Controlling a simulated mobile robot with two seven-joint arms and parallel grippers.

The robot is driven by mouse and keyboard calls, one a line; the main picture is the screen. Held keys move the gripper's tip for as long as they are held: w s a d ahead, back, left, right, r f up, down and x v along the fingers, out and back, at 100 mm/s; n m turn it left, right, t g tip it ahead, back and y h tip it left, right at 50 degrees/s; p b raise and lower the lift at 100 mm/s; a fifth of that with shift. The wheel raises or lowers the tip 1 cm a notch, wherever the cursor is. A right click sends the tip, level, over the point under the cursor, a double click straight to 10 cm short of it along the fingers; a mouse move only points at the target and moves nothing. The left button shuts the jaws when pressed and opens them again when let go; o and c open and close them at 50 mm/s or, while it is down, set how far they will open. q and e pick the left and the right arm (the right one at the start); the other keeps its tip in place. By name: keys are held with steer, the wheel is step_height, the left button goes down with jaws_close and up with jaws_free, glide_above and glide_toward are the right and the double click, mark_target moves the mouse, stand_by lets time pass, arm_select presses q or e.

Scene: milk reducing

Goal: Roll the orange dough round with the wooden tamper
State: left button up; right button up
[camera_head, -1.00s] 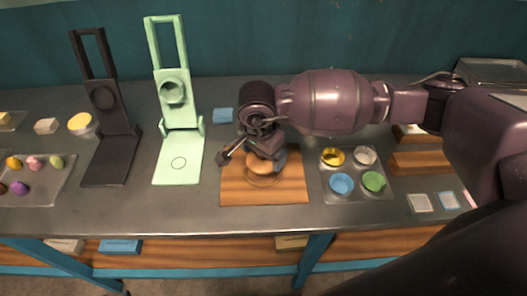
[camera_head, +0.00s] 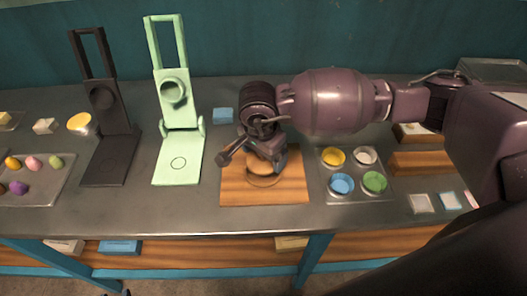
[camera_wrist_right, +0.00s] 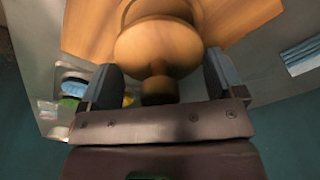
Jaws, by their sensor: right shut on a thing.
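The wooden tamper (camera_head: 260,167) is held low over the wooden board (camera_head: 290,190) at the middle of the table. Its round tan head fills the upper middle of the right wrist view (camera_wrist_right: 158,42). My right gripper (camera_head: 250,155) is shut on the tamper's handle; its fingers stand on both sides of it in the right wrist view (camera_wrist_right: 160,85). A thin round outline lies on the board just under the tamper. I cannot make out the orange dough; the tamper and gripper cover that spot. My left gripper is not in view.
A tray (camera_head: 355,187) with several coloured cups stands right of the board. A green press (camera_head: 178,165) and a black press (camera_head: 112,160) stand to the left, beside a tray (camera_head: 48,190) of coloured pieces. A small blue block (camera_head: 223,115) lies behind the board.

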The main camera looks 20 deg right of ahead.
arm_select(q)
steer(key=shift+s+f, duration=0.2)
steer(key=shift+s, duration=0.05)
arm_select(e)
steer(key=shift+s+d+f, duration=0.25)
steer(key=shift+s+d, duration=0.1)
steer(key=shift+s, duration=0.1)
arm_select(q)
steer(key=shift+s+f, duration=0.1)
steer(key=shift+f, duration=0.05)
arm_select(e)
steer(key=shift+d, duration=0.2)
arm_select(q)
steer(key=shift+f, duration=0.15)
arm_select(e)
steer(key=shift+w+d+r, duration=0.15)
steer(key=shift+w, duration=0.1)
arm_select(q)
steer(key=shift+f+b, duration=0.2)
steer(key=shift+b, duration=0.25)
arm_select(e)
steer(key=shift+w+r, duration=0.1)
steer(key=shift+w, duration=0.3)
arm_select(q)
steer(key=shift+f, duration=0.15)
arm_select(e)
steer(key=shift+w+a, duration=0.1)
steer(key=shift+a, duration=0.1)
